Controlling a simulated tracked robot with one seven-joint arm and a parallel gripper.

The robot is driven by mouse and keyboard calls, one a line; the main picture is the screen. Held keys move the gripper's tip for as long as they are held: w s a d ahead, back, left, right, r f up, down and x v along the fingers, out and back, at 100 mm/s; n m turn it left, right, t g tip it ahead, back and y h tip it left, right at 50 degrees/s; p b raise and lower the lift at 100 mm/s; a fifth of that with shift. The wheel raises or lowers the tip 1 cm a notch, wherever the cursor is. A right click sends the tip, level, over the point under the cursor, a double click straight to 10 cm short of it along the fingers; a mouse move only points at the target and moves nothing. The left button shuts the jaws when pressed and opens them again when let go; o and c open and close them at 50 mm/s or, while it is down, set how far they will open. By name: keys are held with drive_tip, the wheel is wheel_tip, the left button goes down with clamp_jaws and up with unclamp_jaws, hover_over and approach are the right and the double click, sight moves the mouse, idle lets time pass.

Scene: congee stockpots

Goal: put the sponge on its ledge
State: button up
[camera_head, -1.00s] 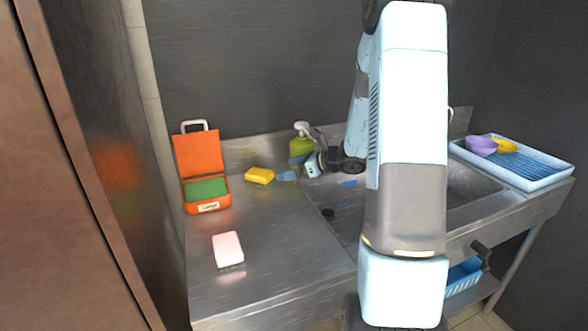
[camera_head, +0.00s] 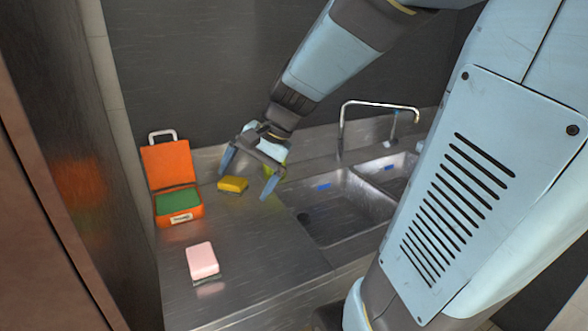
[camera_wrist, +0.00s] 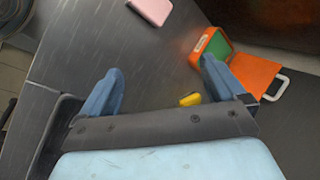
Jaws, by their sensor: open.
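The yellow sponge (camera_head: 232,184) lies flat on the steel counter near the back wall, right of an orange case. My gripper (camera_head: 245,185) is open and points down around the sponge's area; from this angle the sponge appears between its fingers. I cannot tell how high the fingertips are above the counter. In the wrist view my gripper (camera_wrist: 160,82) is open and empty. Only a bit of the yellow sponge (camera_wrist: 190,99) shows there, at the edge of the palm; the rest is hidden. I cannot tell which surface is the sponge's ledge.
An open orange case (camera_head: 167,162) with a green inside stands at the counter's left. A pink block (camera_head: 202,260) lies in front of it. A sink (camera_head: 335,205) with a faucet (camera_head: 342,125) is to the right. A green bottle shows partly behind my gripper. Mid-counter is clear.

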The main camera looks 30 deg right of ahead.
drive_tip(key=s+d+r+n+t+h, duration=0.1)
drive_tip(key=s+d+r+n+h, duration=0.1)
drive_tip(key=s+n, duration=0.2)
drive_tip(key=s+d+r+n+t+h, duration=0.1)
drive_tip(key=s+d+r+n+h, duration=0.2)
drive_tip(key=s, duration=0.3)
drive_tip(key=shift+s+d+n+t, duration=0.25)
drive_tip(key=shift+s+n+t, duration=0.05)
drive_tip(key=shift+n, duration=0.2)
idle(0.6)
